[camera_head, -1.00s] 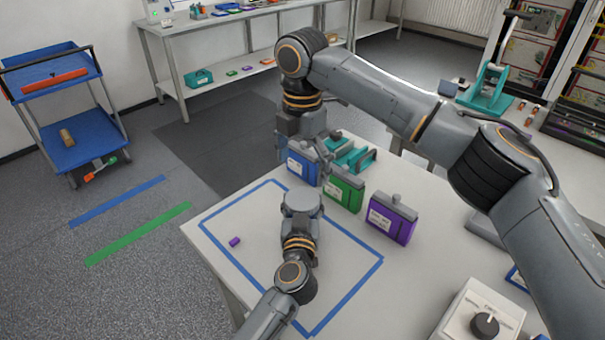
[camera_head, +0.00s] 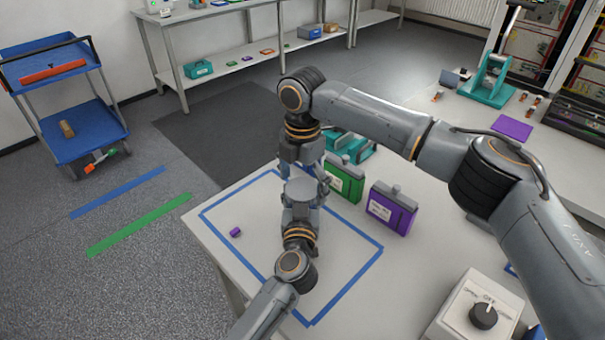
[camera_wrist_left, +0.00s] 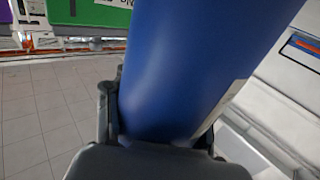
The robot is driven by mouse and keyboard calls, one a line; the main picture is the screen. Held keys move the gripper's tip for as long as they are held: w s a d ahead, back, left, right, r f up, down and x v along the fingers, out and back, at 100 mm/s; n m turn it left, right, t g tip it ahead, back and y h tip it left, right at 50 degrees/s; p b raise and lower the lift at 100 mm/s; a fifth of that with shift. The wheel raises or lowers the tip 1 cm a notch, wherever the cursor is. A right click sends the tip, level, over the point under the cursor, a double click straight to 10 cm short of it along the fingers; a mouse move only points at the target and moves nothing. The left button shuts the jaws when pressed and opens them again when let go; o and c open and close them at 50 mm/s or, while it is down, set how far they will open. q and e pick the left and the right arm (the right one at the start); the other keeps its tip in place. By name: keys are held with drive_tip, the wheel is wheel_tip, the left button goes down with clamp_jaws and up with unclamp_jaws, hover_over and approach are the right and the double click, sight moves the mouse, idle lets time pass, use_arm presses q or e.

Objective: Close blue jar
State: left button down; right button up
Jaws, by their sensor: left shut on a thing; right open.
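The blue jar (camera_wrist_left: 185,65) fills the middle of the left wrist view, tilted in the picture, with part of a pale label at its right side. My left gripper (camera_wrist_left: 158,130) is shut on it, one finger on each side. In the head view my left gripper (camera_head: 302,188) is over the far part of the blue-taped area, and the jar is almost wholly hidden behind both grippers. My right gripper (camera_head: 303,170) points down just above and behind the left one and is open. The jar's top and any lid are hidden.
A small purple cylinder (camera_head: 236,232) lies inside the blue tape (camera_head: 352,272). A white dial box (camera_head: 478,310) stands at the lower right.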

drive_tip(key=c, duration=1.2)
drive_tip(key=shift+m, duration=1.6)
drive_tip(key=shift+c, duration=0.2)
drive_tip(key=o, duration=1.3)
